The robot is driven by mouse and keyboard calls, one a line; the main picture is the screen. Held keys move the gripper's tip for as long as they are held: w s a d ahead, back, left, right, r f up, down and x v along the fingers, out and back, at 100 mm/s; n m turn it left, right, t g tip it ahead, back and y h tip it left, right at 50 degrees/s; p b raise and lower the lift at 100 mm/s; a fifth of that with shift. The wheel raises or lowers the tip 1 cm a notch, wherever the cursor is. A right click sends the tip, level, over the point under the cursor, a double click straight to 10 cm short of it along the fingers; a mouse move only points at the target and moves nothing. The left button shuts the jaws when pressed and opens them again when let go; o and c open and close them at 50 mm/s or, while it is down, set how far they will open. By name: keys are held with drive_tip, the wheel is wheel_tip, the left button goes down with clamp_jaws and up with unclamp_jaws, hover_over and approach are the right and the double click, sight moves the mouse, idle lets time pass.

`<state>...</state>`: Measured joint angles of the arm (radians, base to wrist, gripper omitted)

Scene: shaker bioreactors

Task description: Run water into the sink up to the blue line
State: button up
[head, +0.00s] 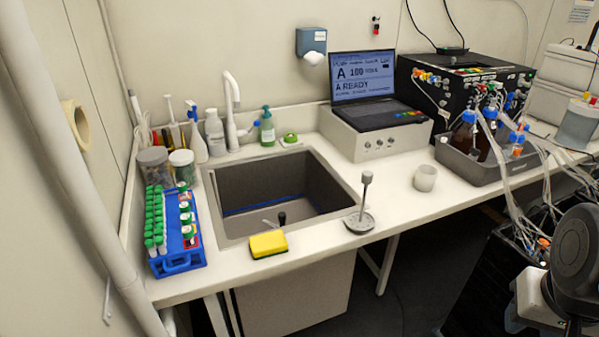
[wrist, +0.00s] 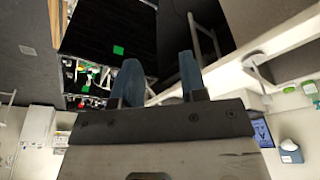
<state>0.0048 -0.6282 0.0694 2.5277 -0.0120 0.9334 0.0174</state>
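The grey sink (head: 235,190) is set into the white counter. A blue line (head: 265,206) runs along its inner walls; I see no clear water surface, and the front part of the bottom is hidden. The white tap (head: 232,100) stands behind the sink; I cannot make out a stream. A small dark knob (head: 282,217) with a thin rod shows inside near the front. A grey round piece with an upright handle (head: 366,190) stands on the counter right of the sink. My gripper (wrist: 160,65) is open and empty in the wrist view, away from the sink.
A yellow sponge (head: 268,244) lies at the sink's front edge. A blue tube rack (head: 180,263) stands left. Bottles, a green soap dispenser (head: 267,128) and a laptop (head: 362,80) stand behind. A white cup (head: 425,178) and a grey bottle tray (head: 482,170) are right.

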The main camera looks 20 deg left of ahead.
sight(258, 125)
drive_tip(key=w+a+r+n+t+y, duration=0.1)
drive_tip(key=w+a+r+n+t, duration=0.1)
drive_tip(key=w+a, duration=0.85)
drive_tip(key=w+a+r+n+t+y, duration=0.1)
drive_tip(key=w+a+n+t, duration=0.35)
drive_tip(key=w, duration=1.15)
drive_tip(key=w+a+r+m+t+y, duration=0.1)
drive_tip(key=w+a+r+y, duration=0.1)
drive_tip(key=w+a, duration=0.95)
drive_tip(key=w+a+f+n+t+y, duration=0.1)
drive_tip(key=w+a+f+n+y, duration=0.1)
drive_tip(key=w+a, duration=0.6)
drive_tip(key=w+a+f+n+t+y, duration=0.15)
drive_tip(key=w+a, duration=0.25)
drive_tip(key=a, duration=0.7)
drive_tip(key=a+f+n+y, duration=0.1)
drive_tip(key=a+f+y, duration=0.1)
drive_tip(key=a, duration=0.6)
drive_tip(key=a+f+n+g+y, duration=0.1)
drive_tip(key=a+f+y, duration=0.1)
drive_tip(key=a, duration=0.5)
drive_tip(key=a+f+n+y, duration=0.1)
drive_tip(key=a+f, duration=0.3)
drive_tip(key=a, duration=0.4)
drive_tip(key=shift+w+a+y, duration=0.2)
drive_tip(key=shift+a+y, duration=0.15)
drive_tip(key=shift+y, duration=0.5)
drive_tip(key=shift+w+a, duration=0.1)
drive_tip(key=shift+x, duration=3.75)
